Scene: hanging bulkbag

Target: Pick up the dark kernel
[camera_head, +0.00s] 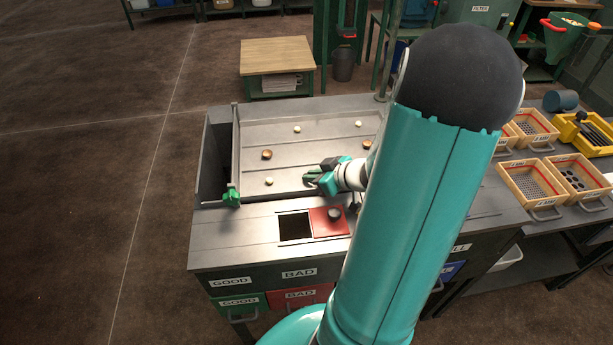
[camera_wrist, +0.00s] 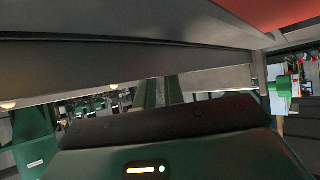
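Two brown, darker kernels lie on the grey sorting tray (camera_head: 335,112) in the head view. One brown kernel (camera_head: 267,155) is left of centre, and another brown kernel (camera_head: 367,143) is at the right beside my arm. My gripper (camera_head: 308,174) is over the front middle of the tray, to the right of and nearer than the left brown kernel, apart from both. In the wrist view its two green fingers (camera_wrist: 160,92) stand close together with nothing visible held. Whether they touch is unclear.
Pale kernels (camera_head: 297,129), (camera_head: 358,124) and (camera_head: 269,181) lie on the tray. A square hole (camera_head: 295,227) and a red lid (camera_head: 324,226) with a dark knob (camera_head: 335,213) are in front. A green-ended bar (camera_head: 232,197) edges the tray's left. My arm hides the tray's right side.

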